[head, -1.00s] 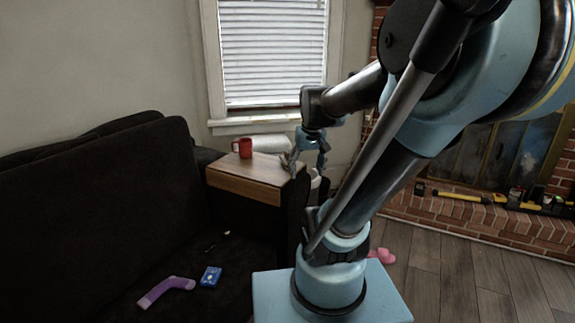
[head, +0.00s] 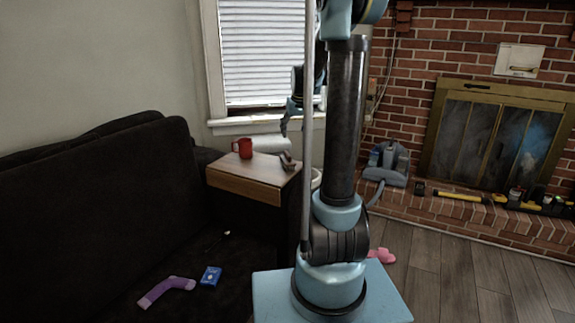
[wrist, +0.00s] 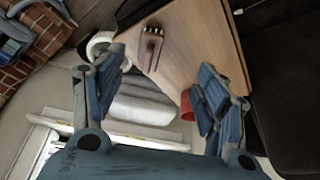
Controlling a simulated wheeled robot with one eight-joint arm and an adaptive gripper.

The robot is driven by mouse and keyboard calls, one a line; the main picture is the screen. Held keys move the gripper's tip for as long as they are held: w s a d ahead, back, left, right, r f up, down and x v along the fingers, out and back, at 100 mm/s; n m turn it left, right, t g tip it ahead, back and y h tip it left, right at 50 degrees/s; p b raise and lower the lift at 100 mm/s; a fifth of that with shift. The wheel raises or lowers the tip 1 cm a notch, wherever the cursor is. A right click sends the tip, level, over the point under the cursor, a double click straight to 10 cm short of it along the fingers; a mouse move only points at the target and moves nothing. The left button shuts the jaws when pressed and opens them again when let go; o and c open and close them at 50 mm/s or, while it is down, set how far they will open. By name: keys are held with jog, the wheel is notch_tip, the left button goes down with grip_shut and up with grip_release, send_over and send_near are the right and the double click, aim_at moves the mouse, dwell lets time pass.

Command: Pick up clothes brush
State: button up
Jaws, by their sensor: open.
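The clothes brush (head: 287,161), small and brown, lies at the right end of the wooden table top (head: 245,180). In the head view my gripper (head: 291,122) hangs above the brush, partly hidden by my arm.
A red mug (head: 243,148) stands on the table, with a white roll (head: 268,143) behind it. A dark sofa (head: 95,215) holds a purple sock-like item (head: 166,290) and a blue box (head: 211,276). A brick fireplace (head: 430,45) stands at right. Floor at right is mostly clear.

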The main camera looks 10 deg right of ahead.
jog(key=w+f, duration=0.2)
jog(key=w, duration=0.7)
send_near(288, 153)
jog(key=x, duration=0.6)
jog(key=shift+w+d+f, duration=0.1)
jog(key=shift+f, duration=0.05)
jog(key=shift+s+a+x, duration=0.1)
jog(key=shift+x, duration=1.3)
jog(key=shift+s+a+x, duration=0.1)
jog(key=shift+x, duration=1.3)
jog(key=c, duration=1.3)
